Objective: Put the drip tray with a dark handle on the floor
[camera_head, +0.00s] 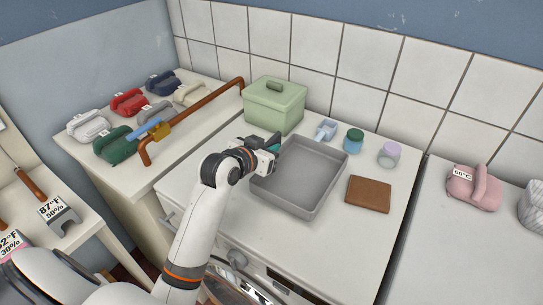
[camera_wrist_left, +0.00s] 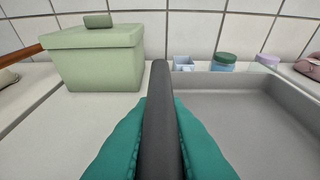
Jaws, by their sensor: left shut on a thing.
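The drip tray (camera_head: 304,177) is a shallow grey rectangular pan on the white top of the middle appliance. It also shows at the right of the left wrist view (camera_wrist_left: 262,118). My left gripper (camera_head: 268,149) is at the tray's left side. In the left wrist view its teal fingers (camera_wrist_left: 160,135) are shut on the tray's dark handle (camera_wrist_left: 160,90), which runs upward in the picture between them. The tray looks level, and I cannot tell whether it is lifted off the surface. My right gripper is not in view.
A green lidded box (camera_head: 274,105) stands behind the tray. A small blue container (camera_head: 325,130), a teal-lidded jar (camera_head: 353,140), a purple-lidded jar (camera_head: 389,154) and a brown pad (camera_head: 368,194) lie near it. A copper rail (camera_head: 195,110) and several coloured irons stand left. The appliance's front edge drops away below.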

